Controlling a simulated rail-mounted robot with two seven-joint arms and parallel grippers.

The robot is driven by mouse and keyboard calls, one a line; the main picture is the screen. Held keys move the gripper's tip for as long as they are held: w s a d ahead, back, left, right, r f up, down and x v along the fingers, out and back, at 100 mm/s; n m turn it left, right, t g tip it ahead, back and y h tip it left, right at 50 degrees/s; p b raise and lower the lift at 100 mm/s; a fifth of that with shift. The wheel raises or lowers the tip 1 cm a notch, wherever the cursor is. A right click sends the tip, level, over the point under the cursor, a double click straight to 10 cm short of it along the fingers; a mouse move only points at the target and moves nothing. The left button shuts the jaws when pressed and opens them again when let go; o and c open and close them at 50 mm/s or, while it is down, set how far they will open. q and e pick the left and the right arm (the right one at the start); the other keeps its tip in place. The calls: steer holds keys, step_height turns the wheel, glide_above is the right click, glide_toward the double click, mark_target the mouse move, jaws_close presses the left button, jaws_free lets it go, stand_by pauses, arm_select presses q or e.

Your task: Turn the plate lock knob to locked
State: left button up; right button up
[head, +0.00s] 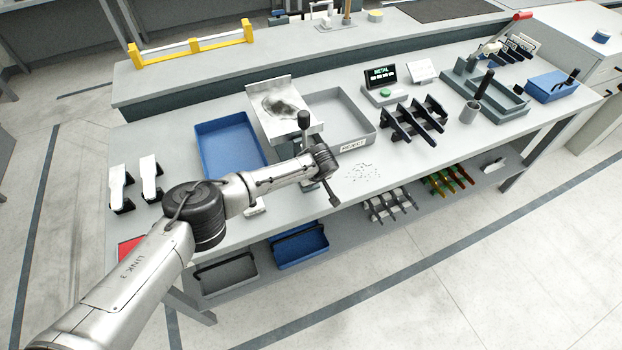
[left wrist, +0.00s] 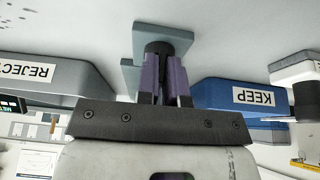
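In the left wrist view, which is upside down, a dark round part (left wrist: 158,46), apparently the lock knob, sits on a teal-grey base (left wrist: 152,30). My left gripper (left wrist: 167,62) points straight at it, with its two fingers close together and their tips at or over the knob. The fingers hide most of the knob, so I cannot tell whether they grip it or how it is turned. In the head view my left arm reaches over the bench front and hides the knob; the gripper cannot be made out clearly there. My right gripper is in neither view.
The blue KEEP tray (head: 201,132) lies left of the fixture and the grey REJECT tray (head: 368,130) right of it. Behind stands a smudged metal plate (head: 284,92). A black rack (head: 413,119) is further right. The bench front right of my arm holds only scattered specks.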

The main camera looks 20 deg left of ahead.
arm_select(q)
jaws_close()
